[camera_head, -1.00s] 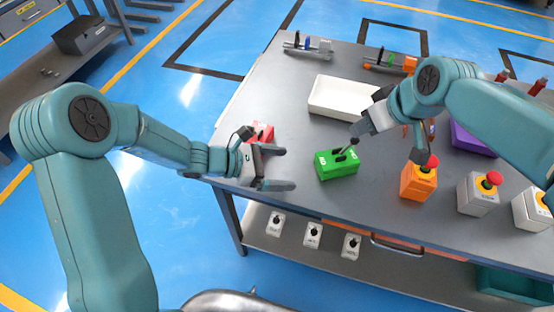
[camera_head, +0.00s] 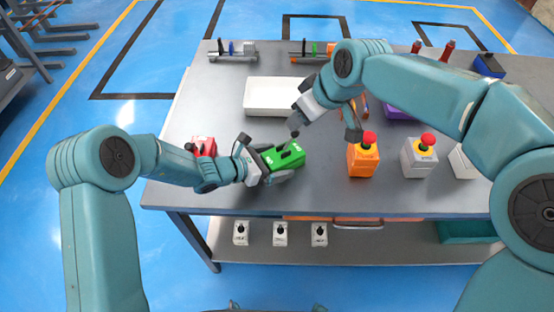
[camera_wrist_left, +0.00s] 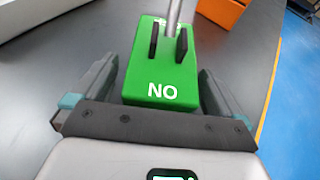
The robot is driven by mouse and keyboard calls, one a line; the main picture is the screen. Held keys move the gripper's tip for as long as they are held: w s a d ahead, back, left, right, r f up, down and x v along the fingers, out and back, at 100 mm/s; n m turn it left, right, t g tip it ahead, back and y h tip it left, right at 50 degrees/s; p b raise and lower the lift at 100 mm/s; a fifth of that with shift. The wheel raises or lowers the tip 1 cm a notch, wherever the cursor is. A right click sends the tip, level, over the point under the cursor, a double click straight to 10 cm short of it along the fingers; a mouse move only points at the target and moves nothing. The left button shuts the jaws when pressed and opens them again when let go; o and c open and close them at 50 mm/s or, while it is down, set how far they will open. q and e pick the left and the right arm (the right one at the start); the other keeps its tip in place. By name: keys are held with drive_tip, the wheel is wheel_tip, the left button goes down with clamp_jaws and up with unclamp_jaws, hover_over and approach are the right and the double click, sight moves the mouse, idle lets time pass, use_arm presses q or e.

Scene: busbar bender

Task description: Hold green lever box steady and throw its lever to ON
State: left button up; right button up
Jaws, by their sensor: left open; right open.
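The green lever box (camera_head: 292,159) sits on the grey table, lettered on top. In the left wrist view its near end (camera_wrist_left: 160,74) reads as NO from this side. Its thin grey lever (camera_wrist_left: 174,12) rises between two black slot plates and runs out of the top of that view. My left gripper (camera_head: 270,164) is open, its fingers on either side of the box's near end; a narrow gap shows in the wrist view, and firm contact cannot be told. My right gripper (camera_head: 298,122) is open, just above the box by the lever's dark tip; its fingertips are hard to make out.
A white tray (camera_head: 269,97) lies behind the box. An orange button box (camera_head: 361,162) and a grey one (camera_head: 417,160) stand to the right. A red item (camera_head: 204,146) is behind my left forearm. The table's front edge is close to my left gripper.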

use_arm(q)
drive_tip(key=shift+w+d+f, duration=0.2)
drive_tip(key=shift+d, duration=0.2)
drive_tip(key=shift+c, duration=0.3)
drive_tip(key=c, duration=1)
drive_tip(key=o, duration=0.8)
drive_tip(key=shift+a, duration=0.15)
drive_tip(key=shift+s+a, duration=0.55)
drive_tip(key=shift+a, duration=0.2)
drive_tip(key=c, duration=1)
